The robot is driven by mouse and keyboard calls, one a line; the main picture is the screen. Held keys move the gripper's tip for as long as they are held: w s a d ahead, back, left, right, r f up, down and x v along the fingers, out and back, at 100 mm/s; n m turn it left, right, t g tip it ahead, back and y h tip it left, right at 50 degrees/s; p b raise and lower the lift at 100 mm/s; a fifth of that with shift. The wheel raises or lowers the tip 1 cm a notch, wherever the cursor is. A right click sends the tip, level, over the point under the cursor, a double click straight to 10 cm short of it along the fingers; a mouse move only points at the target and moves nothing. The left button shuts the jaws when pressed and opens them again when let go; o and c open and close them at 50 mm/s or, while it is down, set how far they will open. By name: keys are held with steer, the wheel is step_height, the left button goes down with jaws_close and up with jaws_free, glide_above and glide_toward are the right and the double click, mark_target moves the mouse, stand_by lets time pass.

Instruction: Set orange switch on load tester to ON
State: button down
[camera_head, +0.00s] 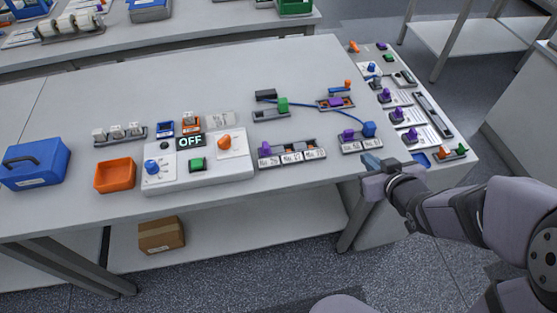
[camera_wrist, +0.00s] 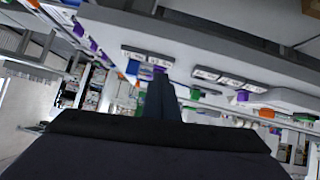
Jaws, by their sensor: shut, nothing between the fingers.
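The load tester (camera_head: 178,182) is a white box on the left half of the table, with a small display reading OFF. Its orange switch (camera_head: 225,142) is a knob on a white plate at the box's right side. A blue knob (camera_head: 152,167) and a green button (camera_head: 197,164) are on the same box. My gripper (camera_head: 373,162) is at the table's front right edge, well to the right of the load tester and apart from it. Its fingers (camera_wrist: 160,97) are together and empty in the wrist view. That view is tilted, and I cannot read the orange switch's setting there.
A rack with a purple clamp (camera_head: 292,155) and another rack (camera_head: 361,144) lie between my gripper and the load tester. An orange bin (camera_head: 115,176) and a blue case (camera_head: 36,165) stand to the left. A side table (camera_head: 455,165) with purple-knobbed devices is at the right.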

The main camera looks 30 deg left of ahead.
mark_target(224, 144)
steer(key=s+a+f+n+y+b, duration=0.1)
steer(key=a+y, duration=0.1)
steer(key=a, duration=0.1)
steer(key=s+a+f+n+g+y+b, duration=0.1)
steer(key=s+a+b, duration=0.1)
steer(key=a, duration=0.2)
steer(key=s+a+f+n+y+b, duration=0.1)
steer(key=s+a+y+b, duration=0.1)
steer(key=a, duration=0.1)
steer(key=shift+s+a+n+g+y, duration=0.15)
steer(key=shift+a+n+g+y, duration=0.15)
steer(key=shift+a+g, duration=0.1)
steer(key=s+a+n+g+y+b, duration=0.1)
steer(key=s+a, duration=0.1)
steer(key=s, duration=0.1)
steer(key=s+a+n+g+y+b, duration=0.1)
steer(key=s+a+g+y+b, duration=0.1)
steer(key=s, duration=0.1)
steer(key=s+a+n+g+y+b, duration=0.1)
steer(key=s+a+g+y+b, duration=0.1)
steer(key=s, duration=0.2)
steer(key=shift+a+r+n, duration=0.2)
steer(key=shift+a+n, duration=0.1)
steer(key=shift+n, duration=0.1)
steer(key=shift+w, duration=0.1)
